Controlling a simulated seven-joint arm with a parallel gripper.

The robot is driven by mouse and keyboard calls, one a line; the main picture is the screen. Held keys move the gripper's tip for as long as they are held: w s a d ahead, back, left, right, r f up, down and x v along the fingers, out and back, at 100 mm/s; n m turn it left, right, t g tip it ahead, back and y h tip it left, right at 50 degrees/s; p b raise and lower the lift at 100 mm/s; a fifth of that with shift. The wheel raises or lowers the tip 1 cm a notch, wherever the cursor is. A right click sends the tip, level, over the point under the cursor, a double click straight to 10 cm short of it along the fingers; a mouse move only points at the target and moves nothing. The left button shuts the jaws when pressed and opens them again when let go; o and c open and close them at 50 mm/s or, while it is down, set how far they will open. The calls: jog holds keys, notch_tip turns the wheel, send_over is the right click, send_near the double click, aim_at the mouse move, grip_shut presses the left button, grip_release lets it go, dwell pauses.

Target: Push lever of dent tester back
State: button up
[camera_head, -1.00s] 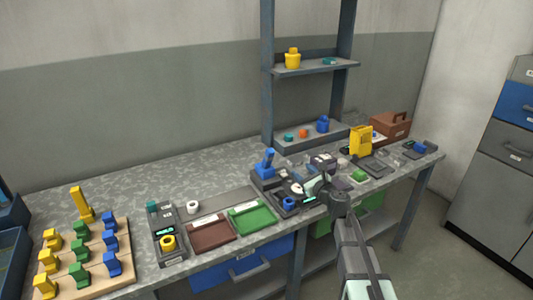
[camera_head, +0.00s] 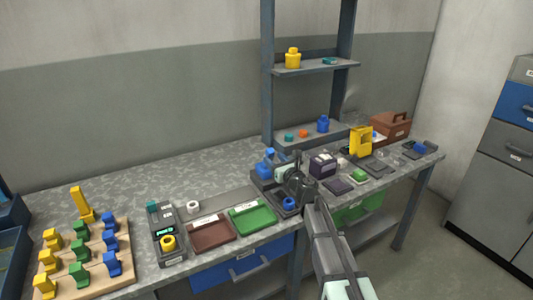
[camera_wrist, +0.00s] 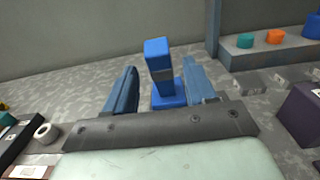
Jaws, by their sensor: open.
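The dent tester (camera_head: 262,183) is a dark device on the bench, partly hidden behind my gripper in the head view. Its blue lever (camera_head: 264,167) stands at its back left. In the wrist view the blue lever (camera_wrist: 159,62) rises nearly upright from a blue foot, tilted slightly left. My gripper (camera_wrist: 161,72) is open, with one finger on each side of the lever and a gap showing at both sides. In the head view my gripper (camera_head: 281,170) is low at the tester, close to the lever. I cannot tell whether it touches the lever.
A blue ring (camera_head: 289,203) sits in front of my gripper. Green (camera_head: 252,217) and brown (camera_head: 212,232) trays lie to the left. A dark purple box (camera_head: 322,164) stands close on the right. Behind is a shelf rack (camera_head: 308,68). Bare bench lies back left.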

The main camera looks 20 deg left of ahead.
aim_at(267, 152)
jog(key=x, duration=0.6)
jog(key=shift+w+a, duration=0.3)
grip_shut()
